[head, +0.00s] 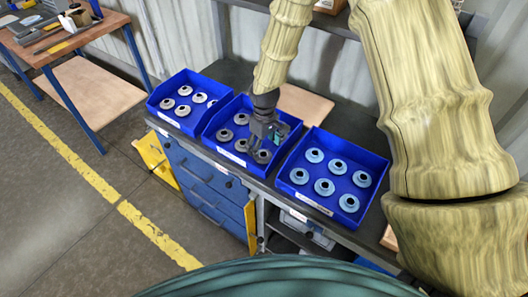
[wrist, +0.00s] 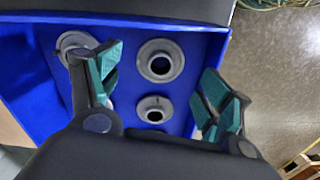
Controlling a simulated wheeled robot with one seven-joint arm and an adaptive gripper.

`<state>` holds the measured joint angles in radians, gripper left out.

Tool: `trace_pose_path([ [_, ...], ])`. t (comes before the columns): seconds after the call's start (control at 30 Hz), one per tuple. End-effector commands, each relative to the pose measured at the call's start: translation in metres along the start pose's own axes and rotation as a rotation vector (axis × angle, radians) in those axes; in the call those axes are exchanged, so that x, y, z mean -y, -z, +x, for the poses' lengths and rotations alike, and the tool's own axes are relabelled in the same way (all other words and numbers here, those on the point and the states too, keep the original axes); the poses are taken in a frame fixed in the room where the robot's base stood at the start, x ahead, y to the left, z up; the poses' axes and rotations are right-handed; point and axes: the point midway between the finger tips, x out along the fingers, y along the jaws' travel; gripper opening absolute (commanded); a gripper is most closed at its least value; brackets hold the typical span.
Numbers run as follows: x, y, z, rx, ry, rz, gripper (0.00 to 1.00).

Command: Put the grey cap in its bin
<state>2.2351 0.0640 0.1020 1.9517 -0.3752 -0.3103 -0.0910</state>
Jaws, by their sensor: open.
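My gripper (head: 262,143) is open over the front right part of the middle blue bin (head: 212,134). In the wrist view, its two fingers (wrist: 162,64) stand well apart. A grey cap (wrist: 160,61), round with a dark centre hole, shows between and beyond the fingertips, with no finger touching it. In the head view this cap (head: 263,156) is just below the fingertips, close to the bin's front wall. It looks larger than its neighbours in the wrist view; I cannot tell whether it lies flat on the floor. Other grey caps (head: 241,145) lie in the same bin, partly hidden by my gripper.
The left blue bin (head: 153,105) holds several pale grey caps (head: 182,111). The right blue bin (head: 377,207) holds several light blue caps (head: 324,187). The bins stand side by side on a dark worktop, with walls between them. A wooden-topped table (head: 95,25) stands far left.

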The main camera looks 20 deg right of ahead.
Motion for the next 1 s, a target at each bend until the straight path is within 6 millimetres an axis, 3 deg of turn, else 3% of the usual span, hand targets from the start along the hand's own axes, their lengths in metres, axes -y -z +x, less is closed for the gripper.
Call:
trace_pose_path([
  [0.6, 0.000, 0.000, -0.072, -0.001, 0.000, 0.000, 0.79],
  [1.0, 0.001, 0.000, -0.086, 0.001, 0.001, -0.001, 0.79],
])
